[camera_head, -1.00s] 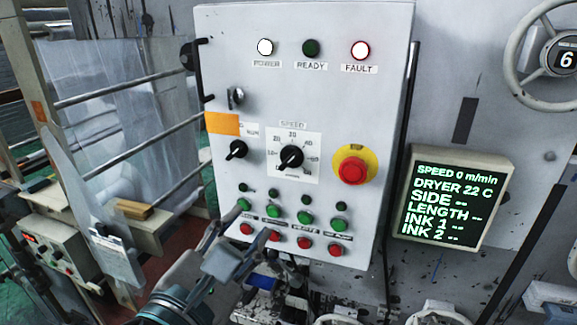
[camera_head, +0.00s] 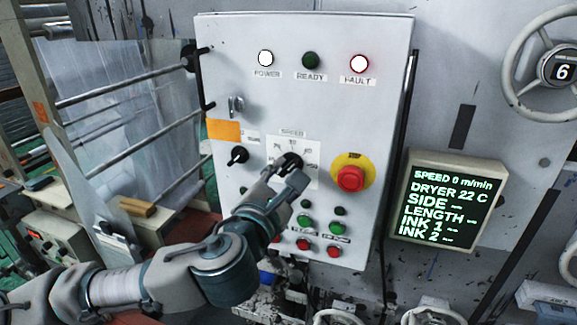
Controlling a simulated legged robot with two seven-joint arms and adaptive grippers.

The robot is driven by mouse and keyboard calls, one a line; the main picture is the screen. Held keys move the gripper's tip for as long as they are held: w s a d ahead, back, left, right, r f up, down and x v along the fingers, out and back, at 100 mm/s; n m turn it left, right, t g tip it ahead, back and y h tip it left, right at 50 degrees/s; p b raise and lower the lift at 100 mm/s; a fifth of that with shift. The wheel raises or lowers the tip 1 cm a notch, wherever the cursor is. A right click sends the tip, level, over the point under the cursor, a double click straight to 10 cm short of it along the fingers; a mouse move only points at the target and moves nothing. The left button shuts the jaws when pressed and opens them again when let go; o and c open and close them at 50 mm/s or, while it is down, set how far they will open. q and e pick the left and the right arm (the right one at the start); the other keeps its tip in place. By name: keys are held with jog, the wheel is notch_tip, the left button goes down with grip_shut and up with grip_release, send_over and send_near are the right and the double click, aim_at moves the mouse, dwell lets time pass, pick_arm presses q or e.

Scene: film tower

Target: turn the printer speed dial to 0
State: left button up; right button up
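The speed dial is a black knob (camera_head: 289,160) on a white scale plate (camera_head: 312,174) in the middle of the grey control panel (camera_head: 330,110). My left gripper (camera_head: 285,176) reaches up from the lower left, its fingertips just below and in front of the knob. The fingers stand apart, and I see nothing held between them. I cannot tell whether they touch the knob. The gripper hides the lower part of the scale, and the knob's exact setting is unclear. The display (camera_head: 452,200) reads speed 0 m/min. My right gripper is not in view.
A red stop button (camera_head: 351,178) on a yellow ring sits close right of the dial. A black selector knob (camera_head: 238,155) is to its left. Green buttons (camera_head: 305,221) and red buttons (camera_head: 304,244) lie below, some behind my arm. A handwheel (camera_head: 545,65) is at upper right.

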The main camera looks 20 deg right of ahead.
pick_arm(q)
jog(key=shift+w, duration=0.55)
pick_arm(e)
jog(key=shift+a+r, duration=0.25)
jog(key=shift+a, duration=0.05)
pick_arm(q)
jog(key=shift+d, duration=0.1)
grip_shut()
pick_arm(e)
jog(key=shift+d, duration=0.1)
